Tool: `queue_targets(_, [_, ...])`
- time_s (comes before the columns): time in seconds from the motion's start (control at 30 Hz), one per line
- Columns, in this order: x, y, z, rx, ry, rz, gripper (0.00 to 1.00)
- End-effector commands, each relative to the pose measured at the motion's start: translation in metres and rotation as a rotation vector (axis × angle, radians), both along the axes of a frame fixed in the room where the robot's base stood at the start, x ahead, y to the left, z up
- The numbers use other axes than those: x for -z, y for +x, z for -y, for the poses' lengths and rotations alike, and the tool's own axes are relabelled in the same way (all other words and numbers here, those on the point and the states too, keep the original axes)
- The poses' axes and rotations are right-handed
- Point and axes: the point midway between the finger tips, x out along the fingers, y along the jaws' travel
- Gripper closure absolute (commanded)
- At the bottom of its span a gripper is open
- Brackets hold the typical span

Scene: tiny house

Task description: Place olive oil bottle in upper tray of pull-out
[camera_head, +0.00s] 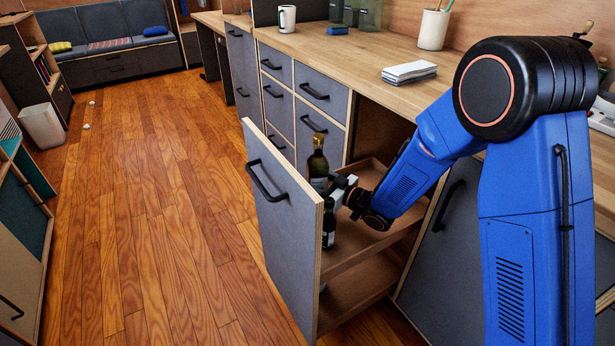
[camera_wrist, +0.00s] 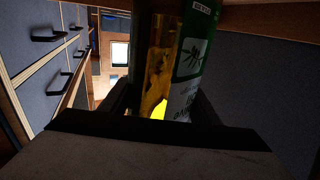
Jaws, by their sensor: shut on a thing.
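In the wrist view the bottle (camera_wrist: 185,65) shows yellow oil and a green-and-white label between the fingers. Its base is hidden in the head view, so I cannot tell whether it touches the tray. A second dark bottle (camera_head: 328,225) with a pale label shows lower down, beside the panel's edge.
The pull-out is open, with a lower tray (camera_head: 355,290) beneath. The wooden countertop (camera_head: 360,58) above holds a white mug (camera_head: 287,18), a stack of napkins (camera_head: 409,72) and a white cup (camera_head: 434,29). Grey drawers (camera_head: 310,88) stand beyond.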

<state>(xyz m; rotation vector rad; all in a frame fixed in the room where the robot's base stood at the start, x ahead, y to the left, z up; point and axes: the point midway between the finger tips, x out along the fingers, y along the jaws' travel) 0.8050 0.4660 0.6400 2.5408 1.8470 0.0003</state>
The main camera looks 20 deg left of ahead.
Motion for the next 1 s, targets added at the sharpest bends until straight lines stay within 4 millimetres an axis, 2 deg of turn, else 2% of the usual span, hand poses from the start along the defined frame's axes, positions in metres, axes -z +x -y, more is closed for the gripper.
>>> queue_targets(0.17, [0.001,0.000,0.000,0.000,0.002,0.001,0.93])
queue_targets(0.2, [0.002,0.000,0.000,0.000,0.000,0.000,0.37])
queue_targets(0.27, [0.002,0.000,0.000,0.000,0.000,0.000,0.25])
queue_targets(0.63, [0.000,0.000,0.002,0.001,0.000,0.000,0.25])
queue_targets(1.0, [-0.001,-0.016,0.052,0.002,0.000,-0.001,0.25])
